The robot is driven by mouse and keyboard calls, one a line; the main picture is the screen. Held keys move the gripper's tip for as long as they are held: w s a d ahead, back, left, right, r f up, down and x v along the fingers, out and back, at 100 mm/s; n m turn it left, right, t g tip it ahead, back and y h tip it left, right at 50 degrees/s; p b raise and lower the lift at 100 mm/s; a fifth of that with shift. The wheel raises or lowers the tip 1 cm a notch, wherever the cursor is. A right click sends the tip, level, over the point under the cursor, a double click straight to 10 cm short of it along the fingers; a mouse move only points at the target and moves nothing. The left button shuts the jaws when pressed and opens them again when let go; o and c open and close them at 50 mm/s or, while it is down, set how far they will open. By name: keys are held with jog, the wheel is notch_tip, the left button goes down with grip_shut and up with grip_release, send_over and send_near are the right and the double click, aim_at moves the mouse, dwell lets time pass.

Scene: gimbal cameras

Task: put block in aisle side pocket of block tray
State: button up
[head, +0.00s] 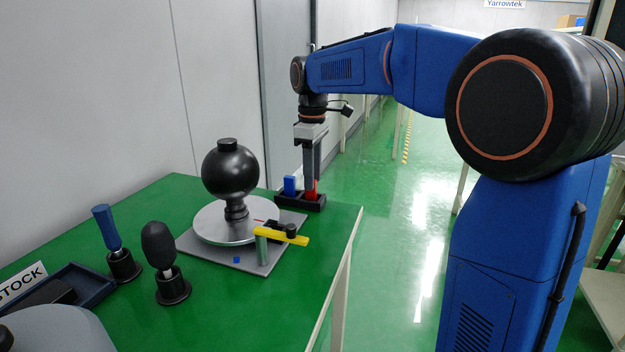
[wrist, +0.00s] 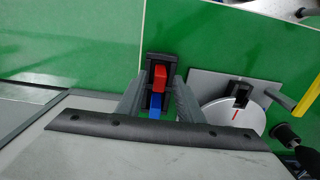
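The black block tray (head: 318,204) stands near the far corner of the green table; it also shows in the wrist view (wrist: 148,62). A red block (head: 311,188) is at the tray's right end, on the aisle side. It also shows in the wrist view (wrist: 160,75). A blue block (head: 290,185) is at the left end, and below the red one in the wrist view (wrist: 156,103). My gripper (head: 312,182) points down over the red block. In the wrist view its fingers (wrist: 160,82) are spread, with gaps on both sides of the red block.
Left of the tray, a black ball-shaped gimbal camera (head: 230,172) stands on a silver disc (head: 240,229) on a grey plate. A yellow lever (head: 287,238) is in front. Blue-handled (head: 106,228) and black-handled (head: 158,245) tools stand nearer. The aisle floor right of the table is clear.

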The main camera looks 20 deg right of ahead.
notch_tip(320, 180, up, 11)
jog(key=s+d+f+m+t, duration=0.1)
jog(key=s+d+f+m, duration=0.2)
jog(key=s, duration=0.5)
jog(key=s+d+f+m+t, duration=0.15)
jog(key=s+f, duration=0.25)
jog(key=s, duration=0.5)
jog(key=s+d+f+m+t, duration=0.2)
jog(key=s+f+m, duration=0.4)
jog(key=s+f, duration=1)
jog(key=shift+s+d+f, duration=0.25)
jog(key=shift+f, duration=0.4)
jog(key=shift+o, duration=0.2)
